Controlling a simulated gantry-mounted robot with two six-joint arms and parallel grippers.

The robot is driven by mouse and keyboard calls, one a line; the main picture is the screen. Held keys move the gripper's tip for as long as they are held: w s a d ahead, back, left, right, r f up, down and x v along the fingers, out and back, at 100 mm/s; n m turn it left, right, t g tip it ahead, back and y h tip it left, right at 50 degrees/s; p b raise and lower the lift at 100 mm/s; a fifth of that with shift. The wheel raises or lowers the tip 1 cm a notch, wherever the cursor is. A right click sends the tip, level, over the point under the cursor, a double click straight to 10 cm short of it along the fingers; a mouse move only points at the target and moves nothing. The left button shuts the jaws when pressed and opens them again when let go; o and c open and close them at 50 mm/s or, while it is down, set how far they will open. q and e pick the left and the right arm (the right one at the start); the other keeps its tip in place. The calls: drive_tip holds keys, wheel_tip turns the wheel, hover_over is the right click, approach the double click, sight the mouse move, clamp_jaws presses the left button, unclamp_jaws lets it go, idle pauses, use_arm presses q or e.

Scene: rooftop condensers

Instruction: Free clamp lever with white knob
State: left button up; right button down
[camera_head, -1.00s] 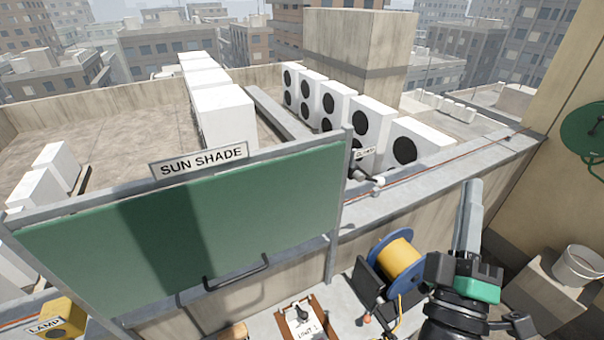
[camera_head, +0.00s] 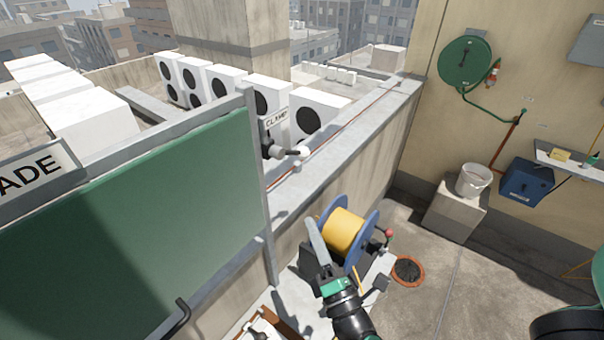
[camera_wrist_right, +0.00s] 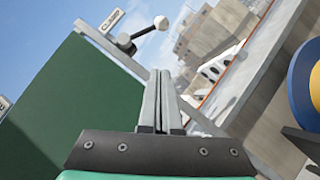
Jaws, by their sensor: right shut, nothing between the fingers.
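The clamp lever (camera_head: 282,151) sits at the upper right post of the green sun shade, beside a small CLAMP label (camera_head: 275,119). Its white knob (camera_head: 304,151) points right over the parapet top. The lever also shows in the right wrist view (camera_wrist_right: 139,34), with the white knob (camera_wrist_right: 161,22) up and beyond my fingertips. My right gripper (camera_head: 313,222) is shut and empty, below the knob and in front of the yellow reel, apart from the lever. In the right wrist view its fingers (camera_wrist_right: 158,75) are together. My left gripper is not in view.
The green shade panel (camera_head: 130,215) with its metal frame fills the left. A yellow reel with blue flanges (camera_head: 346,230) stands close behind my right gripper. The parapet ledge (camera_head: 345,140) runs behind. A white bucket (camera_head: 473,181) stands on a block at the right. Open floor lies at lower right.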

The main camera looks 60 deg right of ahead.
sight(294, 154)
drive_tip(key=s+d+r+p+x, duration=0.1)
drive_tip(key=p+x, duration=0.5)
drive_tip(key=x, duration=0.6)
drive_tip(key=shift+s+d+r, duration=0.25)
drive_tip(key=shift+d+r, duration=0.05)
drive_tip(key=shift+d, duration=0.25)
